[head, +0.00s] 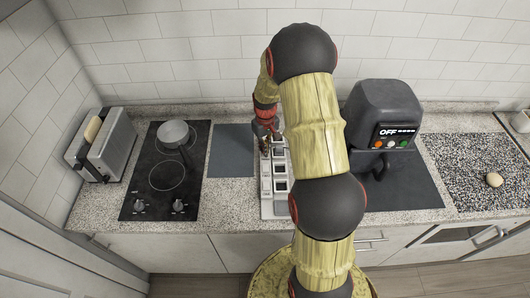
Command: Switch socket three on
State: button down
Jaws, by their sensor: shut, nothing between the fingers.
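A light grey socket strip (267,188) with dark square sockets lies lengthwise front to back on the counter, in the middle of the head view. My gripper (268,149) is shut and empty at the far part of the strip. Whether it touches a switch or hovers just above is too small to tell. My arm hides the strip's right side and part of its far end. Switch positions and socket numbers cannot be read.
A grey mat (231,150) and a black hob (165,175) with a pot (173,134) lie left, beyond them a toaster (107,150). A black air fryer (382,112) showing OFF stands right. A speckled board (478,172) holds a round item (494,180).

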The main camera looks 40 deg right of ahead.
jog(key=shift+f, duration=0.3)
jog(key=shift+r+p, duration=2)
jog(key=shift+r, duration=1.55)
